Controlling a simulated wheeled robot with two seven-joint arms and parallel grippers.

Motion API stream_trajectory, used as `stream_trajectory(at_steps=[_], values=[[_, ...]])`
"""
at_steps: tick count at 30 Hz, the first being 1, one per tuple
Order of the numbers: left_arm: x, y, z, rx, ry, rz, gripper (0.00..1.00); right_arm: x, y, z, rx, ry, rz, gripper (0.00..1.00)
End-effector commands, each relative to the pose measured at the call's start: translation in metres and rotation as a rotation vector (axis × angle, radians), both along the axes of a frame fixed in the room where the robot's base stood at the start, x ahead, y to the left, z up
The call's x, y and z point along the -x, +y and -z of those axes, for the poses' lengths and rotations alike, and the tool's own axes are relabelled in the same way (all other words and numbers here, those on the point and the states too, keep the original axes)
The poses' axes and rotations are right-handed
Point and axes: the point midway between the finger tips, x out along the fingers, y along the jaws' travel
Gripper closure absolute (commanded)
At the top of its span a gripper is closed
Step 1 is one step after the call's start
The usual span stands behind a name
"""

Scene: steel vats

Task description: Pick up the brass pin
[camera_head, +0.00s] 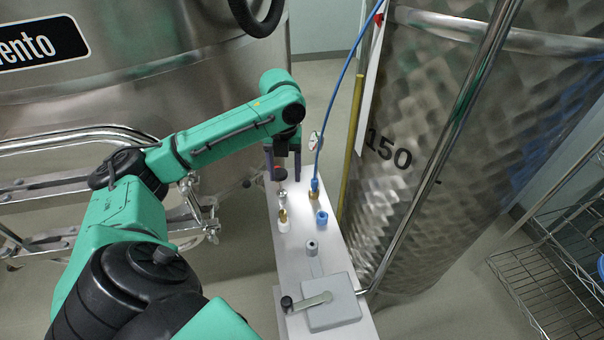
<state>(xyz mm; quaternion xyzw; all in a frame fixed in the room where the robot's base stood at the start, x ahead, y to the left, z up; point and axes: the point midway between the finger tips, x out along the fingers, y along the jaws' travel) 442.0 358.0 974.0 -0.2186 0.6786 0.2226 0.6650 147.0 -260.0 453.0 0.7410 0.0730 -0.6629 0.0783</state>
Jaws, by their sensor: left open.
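A small brass piece (283,215), which looks like the brass pin, stands upright in a white base on the narrow light-grey bench (322,262). A second brass piece (314,194) sits under a blue fitting with a hose; it looks like part of that fitting. My left gripper (283,172) points down over the far end of the bench, beyond the pin and apart from it. Its two dark fingers are spread, with nothing seen held between them. My right gripper is out of view.
A dark red-black knob (281,174) lies below my left gripper, and a small steel piece (282,195) stands nearer. A blue hose (335,95) rises from its fitting. A blue cap (321,217), a grey post (312,249) and a lever box (331,303) stand nearby. Steel vats flank the bench.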

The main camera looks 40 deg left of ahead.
Motion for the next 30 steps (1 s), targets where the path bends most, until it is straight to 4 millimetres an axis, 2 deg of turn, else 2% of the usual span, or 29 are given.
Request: stream_trajectory(at_steps=[3, 9, 12, 14, 18, 21, 28, 29, 30], values=[[0.003, 0.000, 0.022, -0.001, 0.010, 0.002, 0.37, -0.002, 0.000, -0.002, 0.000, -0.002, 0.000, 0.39], [0.003, -0.001, 0.073, 0.000, 0.006, 0.001, 0.37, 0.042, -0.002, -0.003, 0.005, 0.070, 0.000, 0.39], [0.003, 0.000, 0.087, 0.000, 0.004, 0.000, 0.37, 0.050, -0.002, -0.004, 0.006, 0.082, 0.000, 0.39], [0.003, -0.001, 0.094, 0.001, 0.004, 0.000, 0.37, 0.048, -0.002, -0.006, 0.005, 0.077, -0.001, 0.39], [0.007, -0.004, 0.119, 0.003, 0.007, 0.000, 0.37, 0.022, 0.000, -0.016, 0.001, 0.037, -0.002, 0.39], [0.007, -0.004, 0.137, 0.000, 0.004, 0.000, 0.37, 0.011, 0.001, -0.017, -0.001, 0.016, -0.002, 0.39], [0.006, -0.004, 0.143, -0.002, 0.001, 0.002, 0.37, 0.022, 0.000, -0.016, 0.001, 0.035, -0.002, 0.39], [0.006, -0.004, 0.143, -0.002, 0.001, 0.002, 0.41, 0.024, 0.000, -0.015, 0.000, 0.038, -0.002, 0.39], [0.006, -0.004, 0.143, -0.002, 0.001, 0.002, 0.56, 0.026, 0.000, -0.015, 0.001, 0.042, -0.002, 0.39]])
